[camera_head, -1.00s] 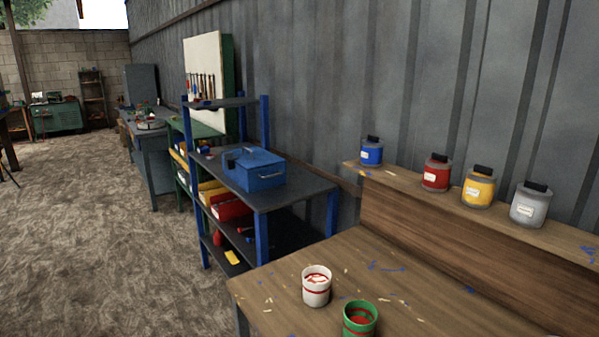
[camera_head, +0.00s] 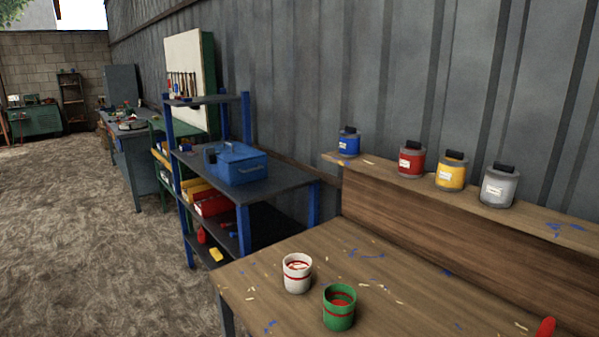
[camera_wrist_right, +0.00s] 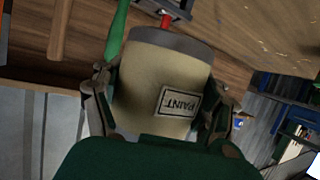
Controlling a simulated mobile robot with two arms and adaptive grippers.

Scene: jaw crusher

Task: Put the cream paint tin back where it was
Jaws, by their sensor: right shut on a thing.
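The cream paint tin (camera_wrist_right: 150,85) fills the middle of the right wrist view, with a grey rim band and a "PAINT" label that reads upside down there. My right gripper (camera_wrist_right: 160,108) is shut on it, one finger on each side. The tin and this gripper are not in the head view. In the head view, a blue tin (camera_head: 348,145), a red tin (camera_head: 411,162), a yellow tin (camera_head: 450,174) and a grey tin (camera_head: 498,188) stand in a row on the wooden ledge (camera_head: 560,230). My left gripper is not in view.
A white cup (camera_head: 297,275) and a green cup (camera_head: 339,309) stand on the workbench (camera_head: 420,300). A red object (camera_head: 545,327) pokes in at bottom right. A blue-framed shelf with a blue toolbox (camera_head: 236,165) is beyond. The ledge right of the grey tin looks clear.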

